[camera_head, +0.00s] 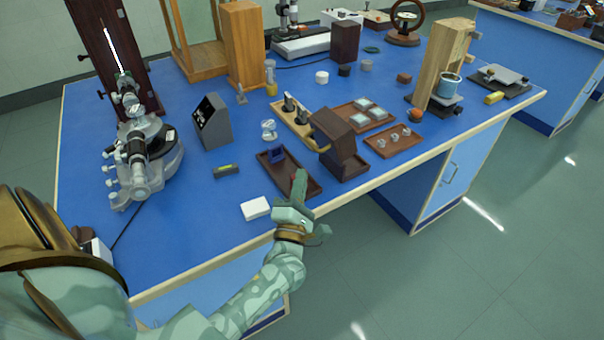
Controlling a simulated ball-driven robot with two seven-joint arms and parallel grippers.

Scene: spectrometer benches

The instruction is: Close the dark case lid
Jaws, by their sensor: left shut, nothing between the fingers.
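The dark brown case (345,162) stands near the front edge of the blue bench, right of centre. Its lid (334,128) is a brown slab standing raised and tilted above the body, so the case looks open. Its inside cannot be made out from here. My left gripper (299,180) is shut and empty, with its fingers pointing up and away over the front edge. It is in front and to the left of the case, apart from the lid, and covers part of a dark tray (306,182). My right gripper is not in view.
A blue item (277,154) lies in the dark tray. A white block (256,208) sits left of my gripper.

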